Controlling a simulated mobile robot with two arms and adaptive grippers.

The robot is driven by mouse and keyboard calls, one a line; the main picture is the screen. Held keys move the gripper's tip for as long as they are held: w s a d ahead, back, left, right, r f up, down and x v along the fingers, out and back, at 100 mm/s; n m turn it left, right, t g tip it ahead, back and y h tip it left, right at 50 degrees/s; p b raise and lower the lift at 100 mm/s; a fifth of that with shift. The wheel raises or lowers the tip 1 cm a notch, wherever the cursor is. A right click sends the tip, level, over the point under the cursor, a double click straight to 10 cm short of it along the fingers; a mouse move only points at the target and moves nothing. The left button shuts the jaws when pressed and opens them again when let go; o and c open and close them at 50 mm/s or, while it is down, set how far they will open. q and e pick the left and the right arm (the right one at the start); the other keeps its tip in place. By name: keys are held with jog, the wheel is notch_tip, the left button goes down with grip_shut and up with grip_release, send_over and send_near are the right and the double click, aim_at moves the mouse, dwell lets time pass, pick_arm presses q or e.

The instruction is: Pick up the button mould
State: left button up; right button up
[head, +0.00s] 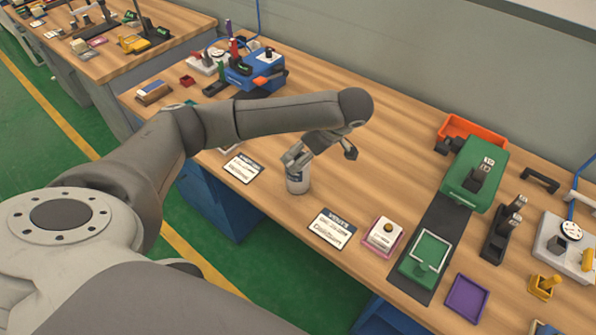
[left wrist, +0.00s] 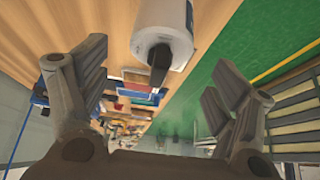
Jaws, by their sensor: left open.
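My left gripper (head: 322,153) reaches over the table from the left, with its fingers spread and nothing between them. In the left wrist view its two fingers (left wrist: 158,85) are far apart. A white cylinder (head: 297,184) stands beneath the near finger; in the left wrist view it shows as a white body with a dark tip (left wrist: 162,22), beyond the fingers. No part is clearly marked as the button mould. A white block with a round knob (head: 383,234) on a pink tray, to the gripper's lower right, may be it. My right gripper is out of view.
A label card (head: 332,229) lies between the cylinder and the block. A green press-like machine (head: 474,172), a green-framed plate (head: 427,254) and a purple tray (head: 467,298) stand right. A blue machine (head: 255,70) is at the back left. The table middle (head: 385,120) is clear.

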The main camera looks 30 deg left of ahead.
aim_at(298, 173)
pick_arm(q)
jog(key=shift+p+x, duration=0.5)
jog(key=shift+x, duration=1.3)
jog(key=shift+w, duration=0.1)
grip_shut()
